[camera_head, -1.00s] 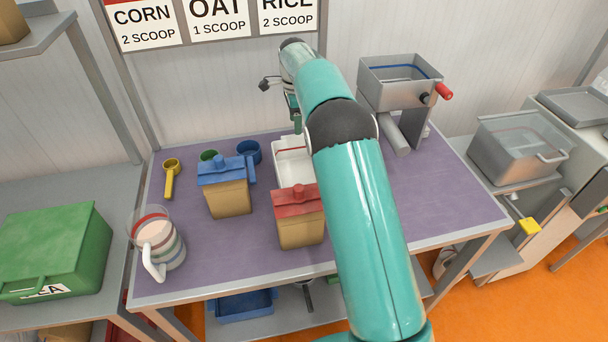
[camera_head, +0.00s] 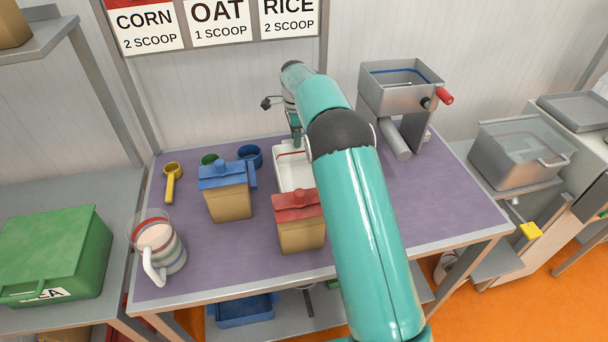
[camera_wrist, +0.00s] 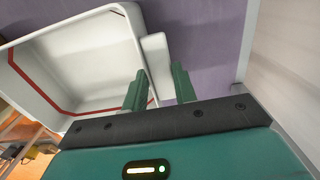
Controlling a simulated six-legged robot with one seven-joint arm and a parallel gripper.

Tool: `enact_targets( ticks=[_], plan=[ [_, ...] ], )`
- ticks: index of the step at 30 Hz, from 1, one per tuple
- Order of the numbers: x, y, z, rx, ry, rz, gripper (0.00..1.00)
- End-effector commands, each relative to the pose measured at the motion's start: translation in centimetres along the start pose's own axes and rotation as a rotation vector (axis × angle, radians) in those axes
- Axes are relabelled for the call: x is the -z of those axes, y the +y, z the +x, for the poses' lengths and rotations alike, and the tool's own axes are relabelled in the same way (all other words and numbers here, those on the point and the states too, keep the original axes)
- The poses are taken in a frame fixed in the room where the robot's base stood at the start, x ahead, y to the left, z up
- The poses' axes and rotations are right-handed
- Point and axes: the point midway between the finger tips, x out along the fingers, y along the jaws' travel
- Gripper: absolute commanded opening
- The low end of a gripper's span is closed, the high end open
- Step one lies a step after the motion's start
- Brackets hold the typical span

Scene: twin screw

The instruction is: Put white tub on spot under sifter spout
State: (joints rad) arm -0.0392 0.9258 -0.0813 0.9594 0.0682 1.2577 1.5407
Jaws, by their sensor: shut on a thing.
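The white tub (camera_head: 284,178) stands on the purple table top, partly hidden by my arm and a red-lidded bag. In the wrist view the tub (camera_wrist: 85,60) shows a red line around its inside. My gripper (camera_head: 297,138) is at the tub's far side. In the wrist view my gripper (camera_wrist: 158,78) is shut on the tub's pale handle tab, with a green finger on each side. The grey sifter (camera_head: 375,95) stands at the back right with a red-knobbed crank. Its tube-like spout (camera_head: 396,140) slants down to the front right of it. No marked spot is visible under it.
The red-lidded bag (camera_head: 299,228) stands just in front of the tub. A blue-lidded bag (camera_head: 229,200) is to its left. Blue (camera_head: 250,155), green (camera_head: 209,158) and yellow (camera_head: 170,185) scoops lie behind and left. A striped jug (camera_head: 160,248) stands front left. The table's right part is clear.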

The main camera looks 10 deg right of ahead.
Motion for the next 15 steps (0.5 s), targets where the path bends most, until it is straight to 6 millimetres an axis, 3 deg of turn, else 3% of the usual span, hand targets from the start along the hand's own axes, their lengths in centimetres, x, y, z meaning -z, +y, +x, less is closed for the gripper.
enact_targets(
  ticks=[8,15],
  plan=[
    [0.0,0.0,-0.6,0.001,0.0,0.0,0.0],
    [0.0,-0.1,-3.5,0.004,0.0,0.0,0.0]
  ],
)
